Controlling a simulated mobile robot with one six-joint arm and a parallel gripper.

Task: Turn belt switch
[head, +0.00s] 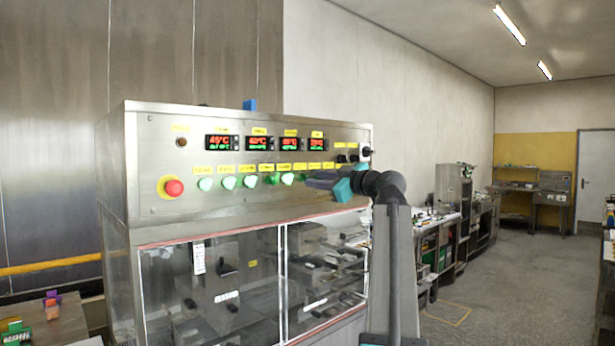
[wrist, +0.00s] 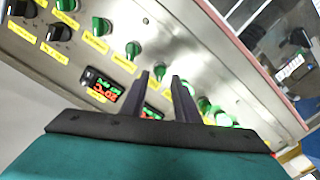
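The control panel (head: 150,150) is a steel front with several green switches and yellow labels too small to read, so I cannot tell which switch is the belt switch. My gripper (head: 308,184) is in front of the right part of the panel and hides some switches there. In the wrist view my gripper (wrist: 161,76) has its two dark fingers apart. One green switch (wrist: 160,72) shows between the fingertips; I cannot tell if they touch it. Other green switches (wrist: 134,49) and (wrist: 101,26) lie up and left of it, with black knobs (wrist: 58,32) beyond.
A red stop button (head: 173,188) and lit green buttons (head: 229,183) are left of my gripper. Red-green displays (head: 258,143) sit above the switches. Clear panes (head: 210,290) are below the panel. Free floor (head: 500,290) lies to the right.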

